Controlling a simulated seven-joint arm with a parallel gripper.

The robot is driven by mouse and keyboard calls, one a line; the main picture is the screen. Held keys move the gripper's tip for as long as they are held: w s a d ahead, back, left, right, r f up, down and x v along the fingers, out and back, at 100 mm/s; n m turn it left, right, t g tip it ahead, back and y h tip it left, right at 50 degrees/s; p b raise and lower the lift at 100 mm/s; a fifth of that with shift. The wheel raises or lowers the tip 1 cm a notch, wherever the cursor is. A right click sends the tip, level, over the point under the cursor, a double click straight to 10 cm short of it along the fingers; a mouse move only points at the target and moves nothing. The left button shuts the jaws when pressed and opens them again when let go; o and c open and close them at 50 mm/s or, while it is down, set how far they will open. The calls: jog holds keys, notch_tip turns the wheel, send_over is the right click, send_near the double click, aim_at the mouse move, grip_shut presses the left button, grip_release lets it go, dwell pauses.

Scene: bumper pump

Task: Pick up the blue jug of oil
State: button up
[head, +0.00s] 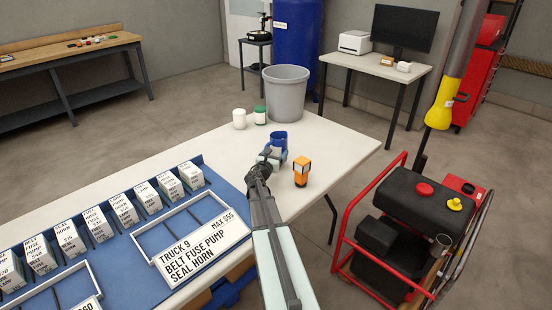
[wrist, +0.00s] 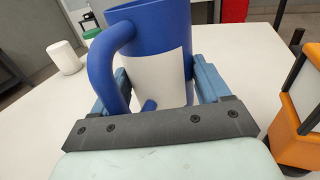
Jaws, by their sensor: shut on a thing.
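The blue jug (head: 279,140) stands upright near the far right part of the white table, partly hidden by my arm in the head view. In the wrist view the jug (wrist: 160,50) fills the middle, with a curved handle on its left and a white label facing me. My gripper (head: 270,158) is at the jug. In the wrist view my gripper (wrist: 165,88) has a blue finger on each side of the jug and is shut on it. Whether the jug's base touches the table is hidden.
An orange and black device (head: 302,171) stands close right of the jug. A grey bin (head: 285,95), a white container (head: 239,119) and a green-lidded container (head: 260,115) stand behind. A blue mat (head: 205,205) with several labelled boxes and a truck tray lies left.

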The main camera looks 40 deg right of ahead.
aim_at(276, 142)
jog(key=shift+r, duration=2.9)
